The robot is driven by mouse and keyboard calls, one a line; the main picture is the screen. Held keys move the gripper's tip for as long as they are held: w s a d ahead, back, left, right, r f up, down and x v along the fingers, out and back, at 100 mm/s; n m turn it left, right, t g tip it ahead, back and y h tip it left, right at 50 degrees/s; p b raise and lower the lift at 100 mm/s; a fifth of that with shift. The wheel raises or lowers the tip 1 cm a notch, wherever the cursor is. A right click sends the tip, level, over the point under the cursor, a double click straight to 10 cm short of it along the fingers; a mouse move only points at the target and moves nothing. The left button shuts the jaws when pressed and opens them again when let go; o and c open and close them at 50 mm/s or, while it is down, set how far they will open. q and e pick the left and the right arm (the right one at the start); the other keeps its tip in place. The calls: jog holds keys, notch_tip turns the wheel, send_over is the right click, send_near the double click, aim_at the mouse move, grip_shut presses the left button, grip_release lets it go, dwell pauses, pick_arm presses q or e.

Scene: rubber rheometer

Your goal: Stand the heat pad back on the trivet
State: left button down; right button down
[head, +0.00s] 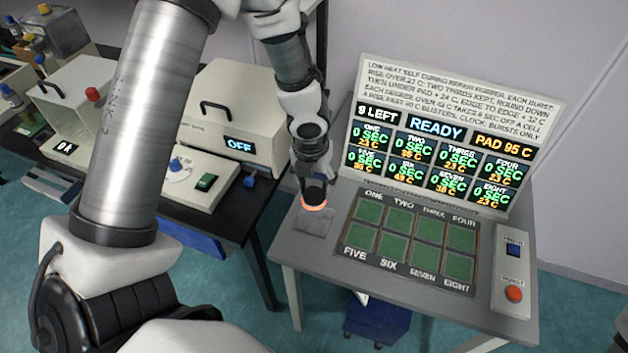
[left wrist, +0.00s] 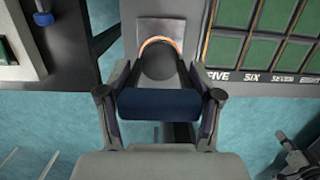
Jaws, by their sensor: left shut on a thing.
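The heat pad (head: 314,198) is a dark round piece with a glowing orange rim at its lower end. My left gripper (head: 313,182) is shut on it and points down at the left end of the grey table. The trivet (head: 313,223) is a small grey square plate left of the cell grid. In the left wrist view the heat pad (left wrist: 158,62) sits between the fingers and overlaps the trivet (left wrist: 160,25). The pad looks upright, glowing face down. I cannot tell whether it touches the plate.
The panel of green cells (head: 412,240) lies right of the trivet. A display board (head: 437,135) stands behind it, reading READY and PAD 95 C. A button box (head: 513,270) is at the right. A black bench (head: 245,205) with instruments stands left, across a gap.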

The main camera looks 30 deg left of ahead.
aim_at(315, 194)
pick_arm(q)
jog(key=shift+d+r, duration=0.25)
jog(key=shift+d, duration=0.05)
jog(key=shift+a+f, duration=0.15)
jog(key=shift+a, duration=0.15)
jog(key=shift+d+f+b, duration=0.15)
jog(key=shift+f+b, duration=0.7)
jog(key=shift+f, duration=0.05)
notch_tip(315, 194, down, 4)
jog(key=b, duration=0.3)
jog(key=shift+r, duration=0.1)
jog(key=shift+f+b, duration=0.65)
jog(key=shift+b, duration=0.15)
jog(key=shift+c, duration=0.6)
grip_release()
jog(key=shift+s, duration=0.1)
